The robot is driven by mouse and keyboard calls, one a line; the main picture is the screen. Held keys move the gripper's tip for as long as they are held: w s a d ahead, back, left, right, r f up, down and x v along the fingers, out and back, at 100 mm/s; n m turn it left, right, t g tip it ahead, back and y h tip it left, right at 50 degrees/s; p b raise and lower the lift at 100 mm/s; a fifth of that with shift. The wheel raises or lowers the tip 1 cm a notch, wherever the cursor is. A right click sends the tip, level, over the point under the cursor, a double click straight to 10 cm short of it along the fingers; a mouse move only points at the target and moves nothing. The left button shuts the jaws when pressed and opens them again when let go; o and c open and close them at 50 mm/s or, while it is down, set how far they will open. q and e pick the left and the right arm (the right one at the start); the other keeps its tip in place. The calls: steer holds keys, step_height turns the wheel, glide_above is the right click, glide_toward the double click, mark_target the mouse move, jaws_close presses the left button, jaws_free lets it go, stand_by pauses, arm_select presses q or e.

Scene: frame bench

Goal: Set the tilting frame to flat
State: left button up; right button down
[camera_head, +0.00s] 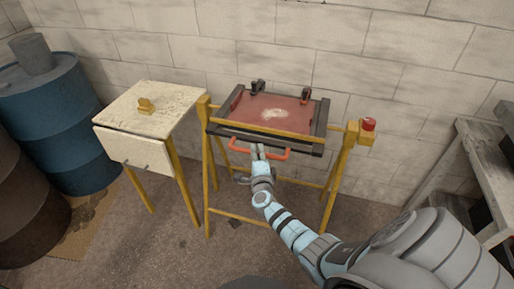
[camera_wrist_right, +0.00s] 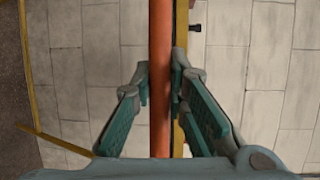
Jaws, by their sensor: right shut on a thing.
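The tilting frame (camera_head: 300,127) is a dark-edged panel with a red plate (camera_head: 272,113) on a yellow stand (camera_head: 210,175). In the head view the panel looks near level; its exact tilt is hard to tell. An orange handle bar (camera_head: 278,154) runs along its front edge. My right gripper (camera_head: 258,150) is at the middle of this bar. In the right wrist view the bar (camera_wrist_right: 160,50) passes between the two fingers of the gripper (camera_wrist_right: 160,85), which is shut on it. My left gripper is not in view.
Blue barrel (camera_head: 55,115) stands at far left. A red button (camera_head: 369,124) sits on the stand's right post. A grey bench (camera_head: 480,160) is at right.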

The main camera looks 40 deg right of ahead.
steer(key=shift+w+d+r, duration=0.1)
steer(key=shift+d+r, duration=0.05)
steer(key=shift+r, duration=0.15)
steer(key=c, duration=1.8)
jaws_free()
steer(key=shift+r, duration=0.1)
steer(key=shift+o, duration=1.2)
steer(key=f+v, duration=0.1)
steer(key=v, duration=1.1)
steer(key=shift+r, duration=0.35)
